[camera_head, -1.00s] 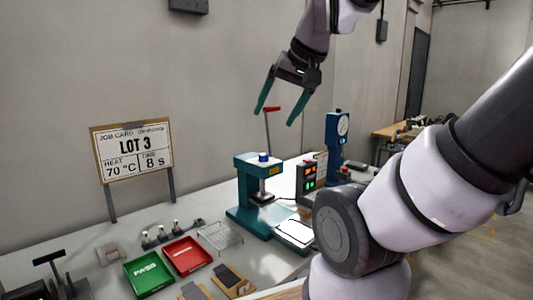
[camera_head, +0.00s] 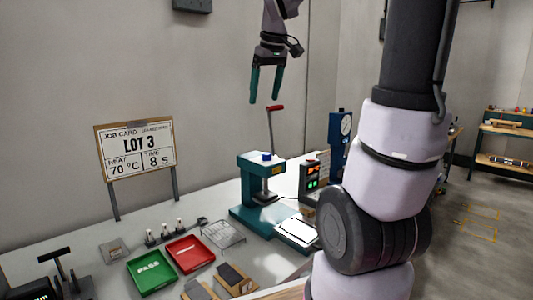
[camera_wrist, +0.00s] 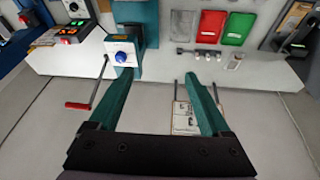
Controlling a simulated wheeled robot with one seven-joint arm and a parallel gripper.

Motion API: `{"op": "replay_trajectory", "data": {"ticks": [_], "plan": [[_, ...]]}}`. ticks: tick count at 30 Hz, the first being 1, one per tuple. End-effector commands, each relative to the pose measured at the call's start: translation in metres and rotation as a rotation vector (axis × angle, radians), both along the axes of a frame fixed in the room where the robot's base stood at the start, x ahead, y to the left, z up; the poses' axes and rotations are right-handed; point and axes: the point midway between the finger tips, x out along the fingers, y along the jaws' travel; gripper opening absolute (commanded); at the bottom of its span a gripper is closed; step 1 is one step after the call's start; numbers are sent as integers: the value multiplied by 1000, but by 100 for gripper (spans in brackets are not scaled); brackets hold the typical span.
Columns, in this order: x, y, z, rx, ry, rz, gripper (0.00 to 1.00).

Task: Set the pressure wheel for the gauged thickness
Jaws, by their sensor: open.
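The pressure wheel appears to be the blue knob (camera_head: 267,156) on top of the teal press (camera_head: 250,180); it also shows in the wrist view (camera_wrist: 121,57). A lever with a red handle (camera_head: 275,108) rises from the press; its handle lies left of my fingers in the wrist view (camera_wrist: 78,106). A blue gauge with a round dial (camera_head: 345,124) stands behind the press on the right. The dial reading is too small to tell.
A job card (camera_head: 138,150) reads LOT 3, 70 °C, 8 s. A control box (camera_head: 312,179) with lit displays stands right of the press. A green PASS tray (camera_head: 150,270), a red tray (camera_head: 190,252) and a wire rack (camera_head: 222,235) lie at front left.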

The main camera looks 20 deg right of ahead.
Motion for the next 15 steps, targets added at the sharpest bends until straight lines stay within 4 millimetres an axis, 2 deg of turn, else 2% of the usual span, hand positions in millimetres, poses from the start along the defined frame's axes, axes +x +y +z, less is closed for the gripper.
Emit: {"op": "replay_trajectory", "data": {"ticks": [1, 8, 15], "plan": [[20, -4, -4, -26, 28, 51, 82], [99, -25, -29, -132, 137, 330, 82], [175, -56, -77, -184, 238, 616, 82]]}}
